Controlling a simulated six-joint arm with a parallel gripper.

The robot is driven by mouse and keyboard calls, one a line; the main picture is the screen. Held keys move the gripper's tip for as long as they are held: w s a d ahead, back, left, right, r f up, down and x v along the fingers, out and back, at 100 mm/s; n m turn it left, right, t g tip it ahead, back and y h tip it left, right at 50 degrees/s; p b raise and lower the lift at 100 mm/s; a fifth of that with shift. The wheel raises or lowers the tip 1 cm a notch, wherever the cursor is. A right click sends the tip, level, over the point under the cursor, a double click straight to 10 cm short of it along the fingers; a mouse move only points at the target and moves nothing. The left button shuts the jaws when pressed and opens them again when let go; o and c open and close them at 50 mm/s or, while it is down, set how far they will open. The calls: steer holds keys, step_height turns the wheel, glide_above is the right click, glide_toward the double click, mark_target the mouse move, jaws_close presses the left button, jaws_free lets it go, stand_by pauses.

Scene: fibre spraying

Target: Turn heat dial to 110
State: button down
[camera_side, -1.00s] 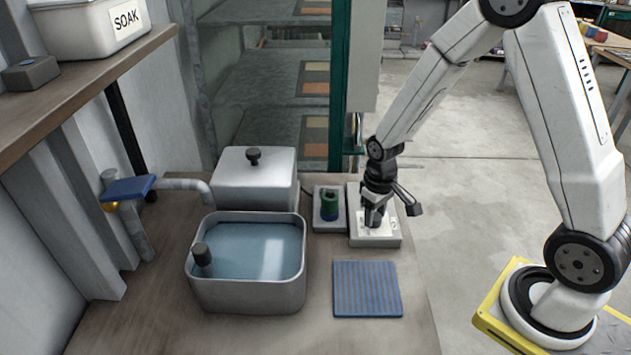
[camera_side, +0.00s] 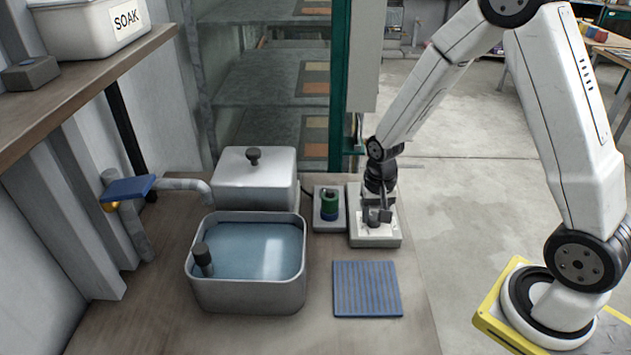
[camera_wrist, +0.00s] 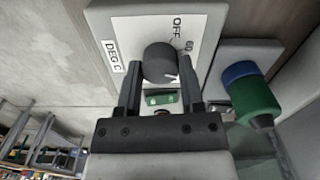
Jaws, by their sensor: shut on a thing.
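The heat dial (camera_wrist: 158,60) is a dark round knob on a white plate marked OFF, 60 and DEG C in the wrist view. A small white mark shows on the dial's lower right edge; other scale figures are hidden or out of view. My gripper (camera_wrist: 162,80) has a finger on each side of the dial and is shut on it. In the side view my gripper (camera_side: 374,215) points down at the dial box (camera_side: 390,240), and the dial is mostly hidden by the fingers.
A green and blue cylinder (camera_side: 329,205) stands on a grey block just left of the dial box. A lidded metal box (camera_side: 255,182) and a water tub (camera_side: 245,297) are farther left. A blue striped mat (camera_side: 367,289) lies in front.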

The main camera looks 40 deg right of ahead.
mark_target(375, 217)
stand_by(0.3)
steer(key=shift+c, duration=1.1)
jaws_free()
steer(key=shift+r, duration=0.1)
steer(key=shift+r, duration=3.8)
steer(key=shift+s, duration=0.1)
steer(key=s+a+r+n+t, duration=0.1)
steer(key=s+a+n+t, duration=0.1)
steer(key=s+a+n, duration=0.3)
steer(key=shift+s+n+t, duration=0.3)
steer(key=shift+s+n, duration=1)
steer(key=shift+n, duration=0.1)
